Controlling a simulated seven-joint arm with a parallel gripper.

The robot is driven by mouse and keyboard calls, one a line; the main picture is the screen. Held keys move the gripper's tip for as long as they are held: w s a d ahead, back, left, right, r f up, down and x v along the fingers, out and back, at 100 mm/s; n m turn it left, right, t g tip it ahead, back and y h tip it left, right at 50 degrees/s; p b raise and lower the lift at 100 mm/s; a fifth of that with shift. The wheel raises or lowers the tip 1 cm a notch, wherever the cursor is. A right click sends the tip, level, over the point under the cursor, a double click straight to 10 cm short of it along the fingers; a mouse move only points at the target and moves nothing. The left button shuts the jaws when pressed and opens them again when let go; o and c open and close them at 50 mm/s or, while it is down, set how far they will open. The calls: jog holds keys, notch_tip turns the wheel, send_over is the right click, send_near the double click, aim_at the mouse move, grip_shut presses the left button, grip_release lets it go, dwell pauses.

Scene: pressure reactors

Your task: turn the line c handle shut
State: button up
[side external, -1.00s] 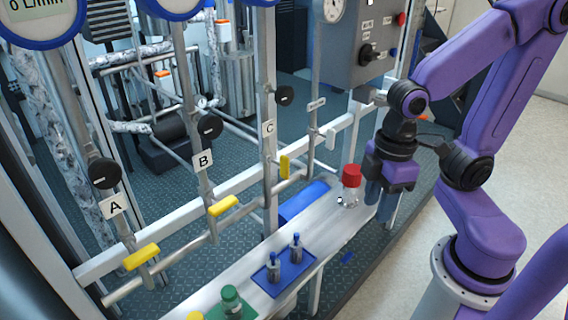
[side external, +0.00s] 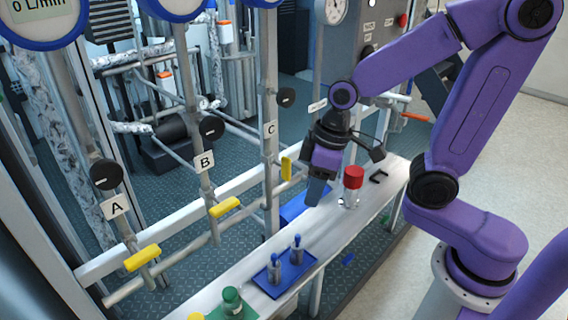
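The line C handle (side external: 286,168) is a small yellow lever on the pipe below the C label (side external: 270,129). It stands upright, in line with the vertical pipe. My gripper (side external: 316,192) points down, to the right of the handle and apart from it, above the white shelf. Its fingers are seen from the side, so their opening does not show. The yellow handles of line A (side external: 142,257) and line B (side external: 224,207) lie crosswise to their pipes.
A red-capped bottle (side external: 352,187) stands on the white shelf (side external: 335,225) close to my gripper. A blue tray (side external: 259,276) with small vials and a green-capped bottle (side external: 232,299) stand further left. Black round knobs (side external: 286,97) sit on the pipes above the handles.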

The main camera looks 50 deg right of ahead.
aim_at(287, 158)
jog(key=shift+d+m+t+h, duration=0.9)
jog(key=shift+d+m+t, duration=1)
jog(key=shift+m, duration=1.6)
jog(key=shift+g, duration=0.5)
jog(key=w, duration=1.1)
jog(key=shift+w+d+f, duration=0.2)
jog(key=shift+w+d, duration=0.05)
jog(key=shift+d, duration=0.1)
jog(key=shift+x, duration=0.9)
jog(key=shift+w+f, duration=0.3)
jog(key=shift+f, duration=0.25)
grip_shut()
